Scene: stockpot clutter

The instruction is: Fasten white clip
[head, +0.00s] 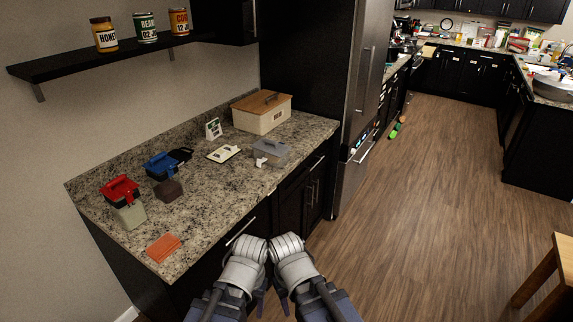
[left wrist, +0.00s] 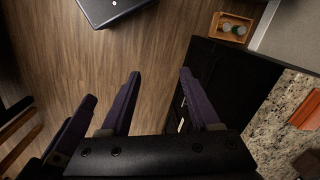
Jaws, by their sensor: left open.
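A grey box (head: 271,151) with a lid and a dark handle sits near the front right of the granite counter. A small white clip (head: 261,162) shows at its front left side; whether it is shut cannot be told at this size. My left gripper (left wrist: 160,73) is open and empty in the left wrist view, fingers apart over the floor beside the counter. In the head view both my arms are at the bottom, in front of the counter and well short of the box. The jaws of my right gripper cannot be made out.
The counter (head: 215,205) also holds a red-lidded box (head: 120,188), a blue-lidded box (head: 163,166), a dark brown block (head: 169,190), an orange cloth (head: 163,247), a notepad (head: 223,153) and a large wooden-lidded bin (head: 262,116). Open floor (head: 410,220) lies to the right.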

